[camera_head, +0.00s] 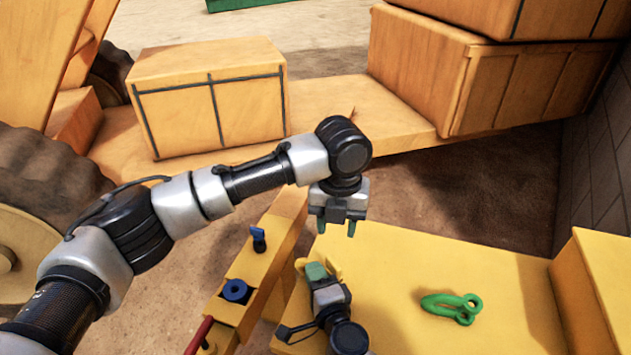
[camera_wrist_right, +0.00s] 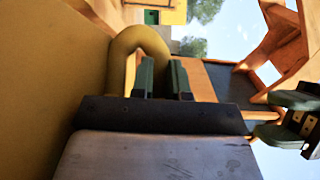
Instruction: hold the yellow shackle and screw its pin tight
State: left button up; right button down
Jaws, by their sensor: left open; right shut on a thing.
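The yellow shackle (camera_head: 335,268) is small and mostly hidden behind my right gripper (camera_head: 317,271), low in the head view over the yellow surface. In the right wrist view, the shackle's curved bow (camera_wrist_right: 140,38) rises at the upper left. My right gripper (camera_wrist_right: 165,80) is shut on one leg of it there. My left gripper (camera_head: 336,228) is open and empty, above and slightly right of the shackle, with its fingers pointing down. It also shows at the right edge of the wrist view (camera_wrist_right: 283,118). I cannot make out the shackle's pin.
A green shackle (camera_head: 452,306) lies on the yellow surface (camera_head: 400,262), which has clear room around it. An orange beam with a blue knob (camera_head: 236,290), a blue-handled valve (camera_head: 258,238) and a red handle (camera_head: 199,336) stands to the left. Large orange boxes (camera_head: 210,100) stand behind.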

jog(key=c, duration=1)
grip_release()
jog(key=shift+c, duration=0.2)
